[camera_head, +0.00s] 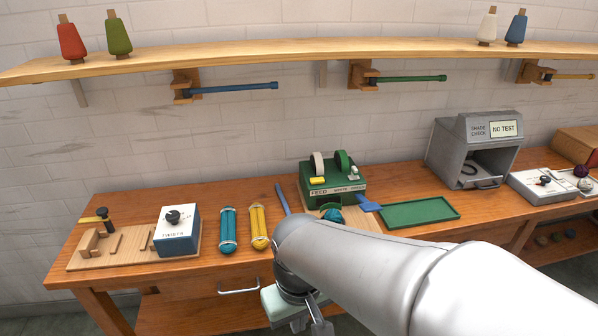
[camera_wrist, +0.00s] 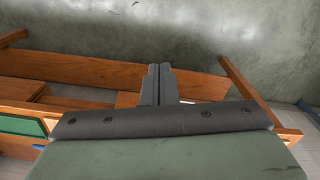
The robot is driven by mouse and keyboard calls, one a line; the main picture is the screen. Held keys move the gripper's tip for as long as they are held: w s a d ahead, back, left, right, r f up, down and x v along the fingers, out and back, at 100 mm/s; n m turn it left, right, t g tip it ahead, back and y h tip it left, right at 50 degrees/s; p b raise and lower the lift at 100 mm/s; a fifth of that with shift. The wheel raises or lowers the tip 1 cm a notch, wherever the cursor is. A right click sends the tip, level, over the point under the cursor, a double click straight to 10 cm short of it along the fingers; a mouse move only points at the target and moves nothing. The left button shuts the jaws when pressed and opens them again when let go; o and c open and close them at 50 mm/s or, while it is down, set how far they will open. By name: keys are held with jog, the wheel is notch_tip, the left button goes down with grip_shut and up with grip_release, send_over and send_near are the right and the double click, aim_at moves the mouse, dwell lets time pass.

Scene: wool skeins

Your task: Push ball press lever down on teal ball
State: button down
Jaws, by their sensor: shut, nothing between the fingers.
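A teal ball (camera_head: 331,215) sits on a light wooden base at the middle of the bench, partly hidden by my arm. A blue lever-like bar (camera_head: 282,197) stands tilted to its left, its lower end hidden behind my arm. A blue flat piece (camera_head: 369,205) lies to the ball's right. I cannot tell how these parts join as the press. My gripper is in front of the bench's front edge, apart from the ball and bar. In the wrist view my gripper (camera_wrist: 158,68) is shut and empty, above the floor and the bench's lower frame.
A green machine (camera_head: 334,184) stands behind the ball, with a green tray (camera_head: 420,212) to its right. Teal (camera_head: 227,231) and yellow (camera_head: 259,228) skeins lie to the left, beside a blue-and-white box (camera_head: 178,230). A grey shade-check booth (camera_head: 475,150) stands further right.

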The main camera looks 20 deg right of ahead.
jog(key=w+d+r+m+h+p, duration=0.1)
jog(key=w+d+r+p, duration=0.15)
jog(key=w+d, duration=0.55)
jog(key=w+d+r+m+p, duration=0.1)
jog(key=w+d+r+p, duration=0.3)
jog(key=w, duration=0.8)
jog(key=w+d+f+h+p, duration=0.1)
jog(key=w+d+h, duration=0.1)
jog(key=w+d, duration=0.3)
jog(key=w+d+f+h+p, duration=0.1)
jog(key=w+d, duration=0.4)
jog(key=d, duration=0.7)
jog(key=w+d+f+t+h+p, duration=0.1)
jog(key=w+d+f+h+p, duration=0.1)
jog(key=w+d, duration=0.4)
jog(key=shift+d+f+h, duration=0.15)
jog(key=shift+d+h, duration=0.45)
jog(key=shift+d, duration=0.65)
jog(key=b, duration=0.4)
send_over(362, 200)
notch_tip(362, 200, down, 8)
jog(key=shift+r, duration=0.25)
jog(key=shift+s+f+b, duration=0.2)
jog(key=shift+f+b, duration=0.1)
jog(key=shift+f, duration=0.15)
